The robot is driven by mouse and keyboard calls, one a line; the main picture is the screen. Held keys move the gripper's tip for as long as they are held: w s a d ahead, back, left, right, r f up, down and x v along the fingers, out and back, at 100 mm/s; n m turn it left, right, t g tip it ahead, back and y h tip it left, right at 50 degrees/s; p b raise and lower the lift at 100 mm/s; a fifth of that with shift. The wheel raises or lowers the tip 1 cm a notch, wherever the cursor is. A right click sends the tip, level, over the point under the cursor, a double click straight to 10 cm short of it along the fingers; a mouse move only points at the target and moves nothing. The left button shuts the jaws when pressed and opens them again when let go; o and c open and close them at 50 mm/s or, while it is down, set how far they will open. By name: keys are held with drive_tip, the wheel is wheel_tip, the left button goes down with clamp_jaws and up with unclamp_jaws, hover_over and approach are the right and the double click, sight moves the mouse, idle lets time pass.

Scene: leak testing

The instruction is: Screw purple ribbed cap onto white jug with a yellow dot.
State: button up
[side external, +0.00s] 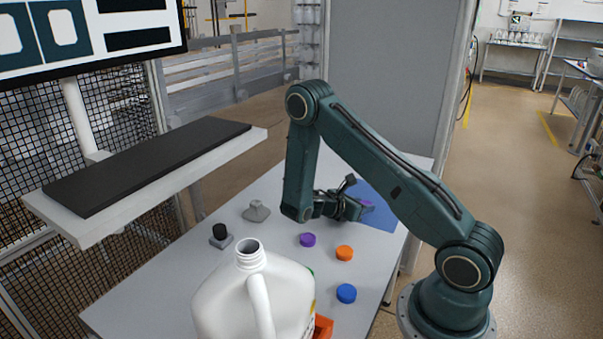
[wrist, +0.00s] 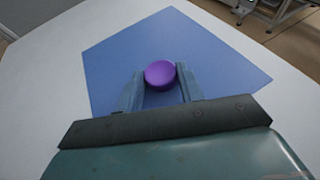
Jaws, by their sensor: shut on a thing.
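My gripper (wrist: 160,88) is shut on a purple cap (wrist: 160,73), which sits between its two fingers over a blue mat (wrist: 222,68). In the side view the gripper (side external: 358,207) is at the far right of the table, and the held cap (side external: 367,203) shows only in part. I cannot tell whether the cap touches the mat. The white jug (side external: 222,300) stands upright at the front of the table, its mouth open and bare. No yellow dot shows on it from here. A second purple cap (side external: 307,240) lies on the table; ribs are too small to make out.
An orange cap (side external: 344,253) and a blue cap (side external: 346,293) lie right of the jug. A bit of green and an orange-red object (side external: 323,327) show beside it. A grey piece (side external: 256,211) and a black-topped block (side external: 220,237) stand behind the jug. A raised shelf (side external: 150,170) is left.

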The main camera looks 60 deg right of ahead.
drive_tip(key=o, duration=0.9)
drive_tip(key=v, duration=1.3)
drive_tip(key=shift+a+r, duration=0.3)
drive_tip(key=shift+r, duration=0.05)
drive_tip(key=shift+r, duration=0.1)
drive_tip(key=shift+a+r+m+t+y, duration=0.3)
drive_tip(key=shift+a+r+m+y, duration=0.1)
drive_tip(key=shift+r+m+y, duration=0.35)
drive_tip(key=shift+s+a+r+m+t+y, duration=1.9)
drive_tip(key=shift+s+a+r, duration=0.4)
drive_tip(key=shift+a+r, duration=0.75)
drive_tip(key=shift+s+a+r+m+t+y, duration=1.7)
drive_tip(key=shift+s+a+r+m, duration=0.5)
drive_tip(key=shift+a+r, duration=0.85)
drive_tip(key=shift+s+a+r+m+t+y, duration=1.75)
drive_tip(key=shift+s+a+r, duration=0.85)
drive_tip(key=shift+r, duration=0.75)
